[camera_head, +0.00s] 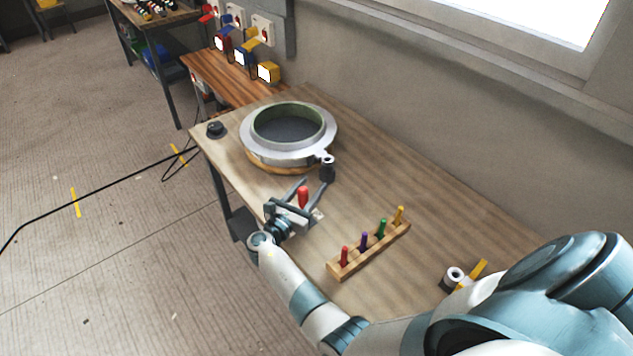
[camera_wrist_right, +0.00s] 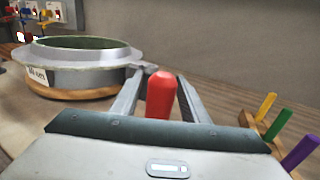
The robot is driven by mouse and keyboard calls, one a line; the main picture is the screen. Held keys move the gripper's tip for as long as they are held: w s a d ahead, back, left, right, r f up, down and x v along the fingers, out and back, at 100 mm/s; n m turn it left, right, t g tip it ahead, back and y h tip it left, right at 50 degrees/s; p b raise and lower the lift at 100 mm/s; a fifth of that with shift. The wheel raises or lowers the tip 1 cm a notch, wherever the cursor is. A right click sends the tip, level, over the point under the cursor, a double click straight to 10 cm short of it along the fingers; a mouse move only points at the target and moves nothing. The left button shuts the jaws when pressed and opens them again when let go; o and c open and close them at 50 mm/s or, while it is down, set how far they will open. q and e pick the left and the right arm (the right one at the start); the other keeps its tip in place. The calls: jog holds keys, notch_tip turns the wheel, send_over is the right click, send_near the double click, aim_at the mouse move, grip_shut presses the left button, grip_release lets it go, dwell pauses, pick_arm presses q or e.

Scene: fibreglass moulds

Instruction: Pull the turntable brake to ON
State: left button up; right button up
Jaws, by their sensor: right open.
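A red upright handle (camera_head: 303,197), which looks like the brake lever, stands on the table in front of the turntable. It also shows in the right wrist view (camera_wrist_right: 160,95). My right gripper (camera_head: 314,184) is open, with one finger on each side of the handle; I cannot tell whether either finger touches it. The handle's lower part and base are mostly hidden by the gripper. The round turntable (camera_head: 262,165) has a wooden base and carries a grey ring mould (camera_head: 253,146) with a small lug at its front right. My left gripper is not in view.
A wooden rack (camera_head: 372,252) with several coloured pegs stands right of my gripper. A black knob-like object (camera_head: 215,129) sits at the table's left corner. A small dark-and-white cylinder (camera_head: 454,276) lies near my arm. The table's right middle is clear.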

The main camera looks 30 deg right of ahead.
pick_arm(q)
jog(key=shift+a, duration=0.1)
pick_arm(e)
jog(key=shift+r, duration=0.1)
grip_shut()
pick_arm(q)
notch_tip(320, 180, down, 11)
jog(key=b, duration=1.1)
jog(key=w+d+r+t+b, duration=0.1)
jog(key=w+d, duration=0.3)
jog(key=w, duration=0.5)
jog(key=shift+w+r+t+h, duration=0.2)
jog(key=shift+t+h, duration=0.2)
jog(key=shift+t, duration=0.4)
pick_arm(e)
jog(key=a+n+t+h, duration=0.4)
jog(key=a+h, duration=0.1)
jog(key=a, duration=0.1)
jog(key=shift+s+r, duration=0.25)
jog(key=shift+a, duration=0.1)
